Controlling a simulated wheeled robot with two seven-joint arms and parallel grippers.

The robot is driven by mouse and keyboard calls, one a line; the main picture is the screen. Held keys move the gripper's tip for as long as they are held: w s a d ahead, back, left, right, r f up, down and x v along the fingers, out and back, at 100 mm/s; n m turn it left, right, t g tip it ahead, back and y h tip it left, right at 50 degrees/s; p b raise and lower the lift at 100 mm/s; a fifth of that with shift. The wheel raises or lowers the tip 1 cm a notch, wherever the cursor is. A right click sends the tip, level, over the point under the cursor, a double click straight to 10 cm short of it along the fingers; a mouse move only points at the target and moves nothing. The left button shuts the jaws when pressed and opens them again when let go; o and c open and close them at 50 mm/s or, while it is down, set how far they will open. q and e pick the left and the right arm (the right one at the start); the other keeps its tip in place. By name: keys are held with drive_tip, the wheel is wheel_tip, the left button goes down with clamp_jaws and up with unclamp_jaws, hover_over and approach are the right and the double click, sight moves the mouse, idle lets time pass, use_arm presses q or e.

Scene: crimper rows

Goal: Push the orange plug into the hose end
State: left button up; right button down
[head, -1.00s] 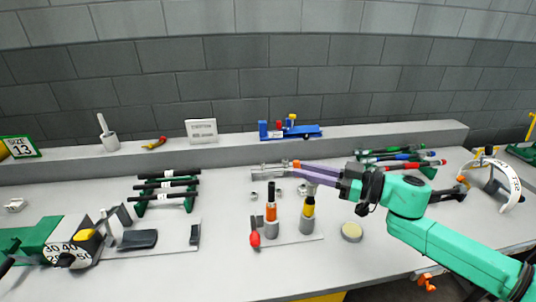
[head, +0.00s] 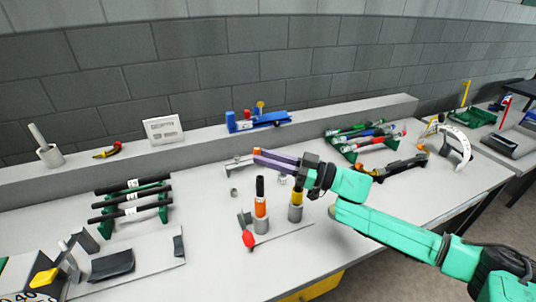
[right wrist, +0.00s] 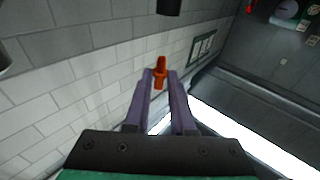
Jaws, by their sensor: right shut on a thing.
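My right gripper (head: 264,156) is raised over the bench and points left. Its long purple fingers are shut on the small orange plug (head: 256,151). In the right wrist view the plug (right wrist: 160,72) sticks out past the fingertips. Several black hoses (head: 131,198) with white labels lie on green racks at the left, apart from the plug. A dark cylinder end (right wrist: 168,7) shows at the top of the right wrist view; I cannot tell whether it is a hose end. My left gripper is out of view.
Below the right gripper stand an orange-and-black tool (head: 260,206) and a yellow-and-black one (head: 297,194) in grey holders. A red-ended tool (head: 248,239) is beside them. A metal clamp (head: 237,165) lies behind. A grey ledge (head: 215,137) runs along the back. Coloured tools (head: 372,142) lie at the right.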

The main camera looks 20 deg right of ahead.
wheel_tip(320, 180, down, 3)
drive_tip(key=shift+s+d+f+b, duration=0.1)
drive_tip(key=shift+d+f+b, duration=0.1)
drive_tip(key=shift+b, duration=0.55)
drive_tip(key=shift+p, duration=0.3)
idle(0.9)
drive_tip(key=shift+p, duration=0.45)
